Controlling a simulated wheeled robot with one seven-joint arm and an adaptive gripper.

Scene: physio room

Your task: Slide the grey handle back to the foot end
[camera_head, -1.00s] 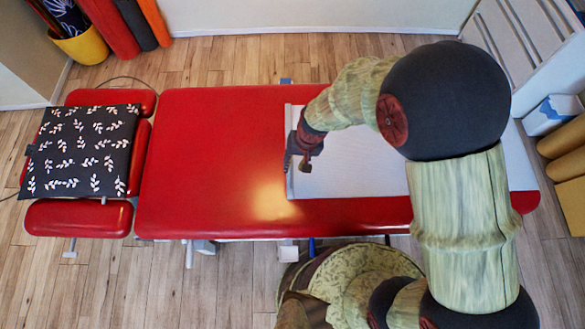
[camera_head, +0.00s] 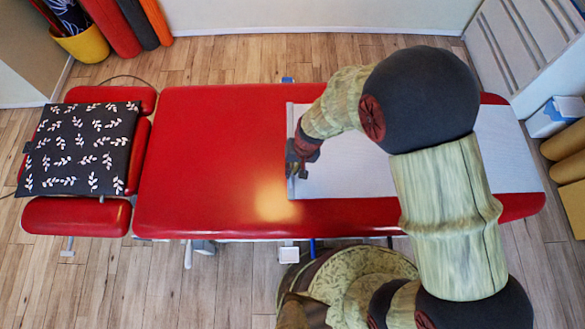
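A long red treatment table (camera_head: 215,150) runs across the view. A pale flat sheet or board (camera_head: 430,165) covers much of its right part, and a thin grey strip (camera_head: 292,112) edges its left side. My gripper (camera_head: 293,172) is low over this left edge, pointing left and down. I cannot tell whether it touches it. I cannot make out a separate grey handle; my gripper and wrist cover the middle of that edge. The fingers are small and dark, and whether they are open or shut does not show. A dark leaf-patterned cushion (camera_head: 80,150) lies on the table's left end.
The red surface between cushion and sheet is bare. My arm hides part of the table's right side. A yellow bin (camera_head: 82,46) and rolled mats (camera_head: 112,28) stand at the back left. A pale box (camera_head: 552,118) and tan rolls (camera_head: 568,155) are at the right.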

